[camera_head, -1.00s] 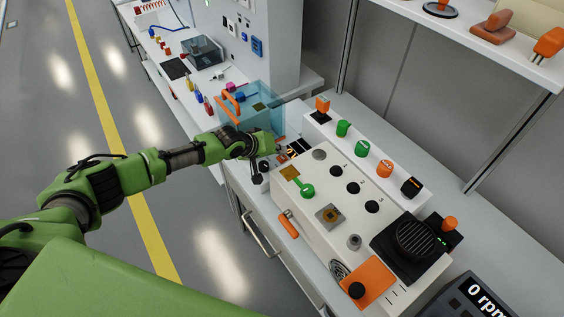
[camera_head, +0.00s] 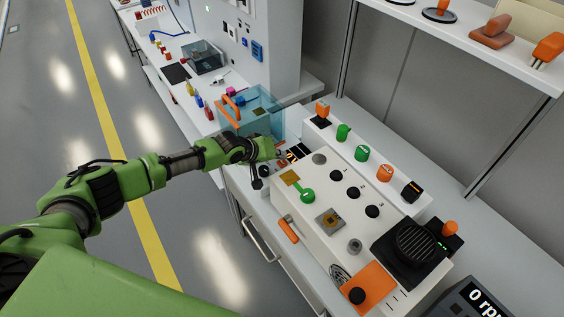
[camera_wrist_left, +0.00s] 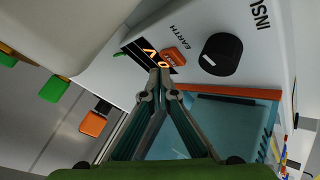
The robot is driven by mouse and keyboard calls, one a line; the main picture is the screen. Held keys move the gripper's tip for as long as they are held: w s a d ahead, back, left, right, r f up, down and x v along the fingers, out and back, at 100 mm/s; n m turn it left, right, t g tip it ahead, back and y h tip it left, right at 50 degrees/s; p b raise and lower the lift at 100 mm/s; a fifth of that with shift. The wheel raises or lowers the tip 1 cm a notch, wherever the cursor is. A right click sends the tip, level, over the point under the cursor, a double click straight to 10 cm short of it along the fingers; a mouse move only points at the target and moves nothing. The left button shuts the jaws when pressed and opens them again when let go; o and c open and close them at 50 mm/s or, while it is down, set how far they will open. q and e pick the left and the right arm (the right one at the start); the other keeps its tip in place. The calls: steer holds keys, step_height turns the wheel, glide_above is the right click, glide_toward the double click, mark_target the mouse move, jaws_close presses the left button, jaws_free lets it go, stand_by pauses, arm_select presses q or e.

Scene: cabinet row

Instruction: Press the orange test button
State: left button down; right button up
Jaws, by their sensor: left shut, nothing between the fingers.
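The small orange button (camera_wrist_left: 175,56) shows in the left wrist view, on a white panel between a display with glowing orange characters (camera_wrist_left: 152,60) and the word EARTH. My left gripper (camera_wrist_left: 160,76) is shut and empty. In that view its fingertips lie just below the display and the button; I cannot tell whether they touch the panel. In the head view my left gripper (camera_head: 280,155) is at the far end of the white console (camera_head: 325,245), beside the dark display (camera_head: 298,152). The button is too small to make out there. My right gripper is not in view.
A black knob (camera_wrist_left: 220,54) sits right of the button in the wrist view. A clear blue box (camera_head: 262,108) with an orange handle stands just behind my left gripper. A raised row of green and orange switches (camera_head: 362,152) runs along the console's right.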

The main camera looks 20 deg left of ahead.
mark_target(280, 163)
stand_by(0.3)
arm_select(q)
steer(key=shift+f, duration=0.4)
steer(key=shift+f+b, duration=0.55)
steer(key=shift+b, duration=0.05)
stand_by(0.8)
steer(key=shift+r+p, duration=0.9)
steer(key=shift+r, duration=0.05)
step_height(280, 163, up, 5)
steer(key=p, duration=0.4)
steer(key=shift+p, duration=0.4)
